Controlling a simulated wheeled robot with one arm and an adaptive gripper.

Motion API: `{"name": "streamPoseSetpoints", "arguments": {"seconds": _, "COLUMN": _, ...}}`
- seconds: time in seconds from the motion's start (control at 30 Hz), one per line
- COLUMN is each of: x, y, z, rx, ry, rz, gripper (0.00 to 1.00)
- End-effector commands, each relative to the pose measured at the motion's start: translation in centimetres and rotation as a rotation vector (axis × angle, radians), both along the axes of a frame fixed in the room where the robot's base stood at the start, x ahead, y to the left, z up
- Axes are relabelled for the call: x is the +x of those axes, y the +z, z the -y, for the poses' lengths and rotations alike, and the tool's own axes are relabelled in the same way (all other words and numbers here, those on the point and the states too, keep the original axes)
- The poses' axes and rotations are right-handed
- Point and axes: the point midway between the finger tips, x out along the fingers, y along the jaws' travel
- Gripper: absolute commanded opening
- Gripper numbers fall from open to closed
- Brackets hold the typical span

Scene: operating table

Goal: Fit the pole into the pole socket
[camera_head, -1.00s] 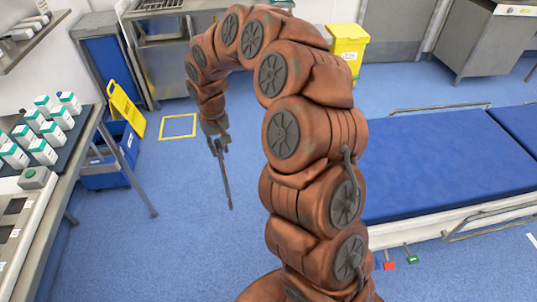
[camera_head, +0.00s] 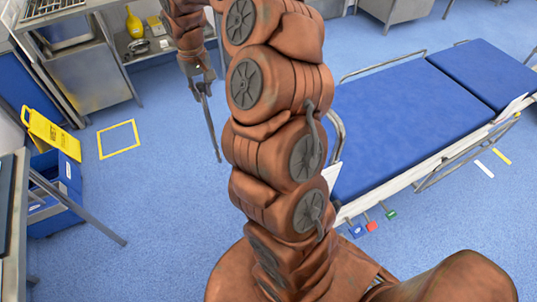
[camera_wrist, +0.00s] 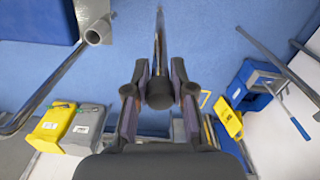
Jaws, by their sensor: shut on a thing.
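My gripper (camera_wrist: 160,76) is shut on a thin grey pole (camera_wrist: 160,38) with a dark, thick, round end between the fingers. In the head view the gripper (camera_head: 203,86) is at upper left and the pole (camera_head: 211,128) hangs down from it, slightly tilted, above open floor. In the wrist view a grey tube with an open round mouth, seemingly the pole socket (camera_wrist: 94,36), sits at upper left beside the blue bed. The pole is apart from it, to its right. In the head view my arm seems to hide the socket.
The blue bed (camera_head: 400,115) with metal side rails stands right of my arm. Blue floor between is clear.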

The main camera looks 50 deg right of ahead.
Motion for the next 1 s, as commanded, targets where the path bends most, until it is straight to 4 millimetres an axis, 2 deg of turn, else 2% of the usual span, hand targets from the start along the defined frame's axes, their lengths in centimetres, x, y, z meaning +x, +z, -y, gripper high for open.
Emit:
{"name": "streamPoseSetpoints", "arguments": {"seconds": 0.03, "x": -0.9, "y": 1.4, "z": 2.5, "rx": -0.001, "ry": -0.031, "rz": 0.006, "gripper": 0.00}}
{"name": "streamPoseSetpoints", "arguments": {"seconds": 0.2, "x": -4.9, "y": 4.9, "z": 9.4, "rx": 0.001, "ry": -0.104, "rz": 0.000, "gripper": 0.00}}
{"name": "streamPoseSetpoints", "arguments": {"seconds": 0.3, "x": -7.2, "y": 6.6, "z": 12.4, "rx": 0.006, "ry": -0.142, "rz": 0.001, "gripper": 0.00}}
{"name": "streamPoseSetpoints", "arguments": {"seconds": 0.4, "x": -9.1, "y": 7.8, "z": 14.4, "rx": 0.009, "ry": -0.167, "rz": 0.000, "gripper": 0.00}}
{"name": "streamPoseSetpoints", "arguments": {"seconds": 0.5, "x": -10.4, "y": 8.4, "z": 15.6, "rx": 0.012, "ry": -0.181, "rz": -0.005, "gripper": 0.00}}
{"name": "streamPoseSetpoints", "arguments": {"seconds": 0.67, "x": -11.2, "y": 8.4, "z": 16.3, "rx": 0.014, "ry": -0.190, "rz": -0.008, "gripper": 0.00}}
{"name": "streamPoseSetpoints", "arguments": {"seconds": 0.77, "x": -11.2, "y": 7.7, "z": 16.3, "rx": 0.013, "ry": -0.190, "rz": -0.007, "gripper": 0.00}}
{"name": "streamPoseSetpoints", "arguments": {"seconds": 1.0, "x": -11.2, "y": 4.3, "z": 16.2, "rx": 0.017, "ry": -0.189, "rz": -0.009, "gripper": 0.00}}
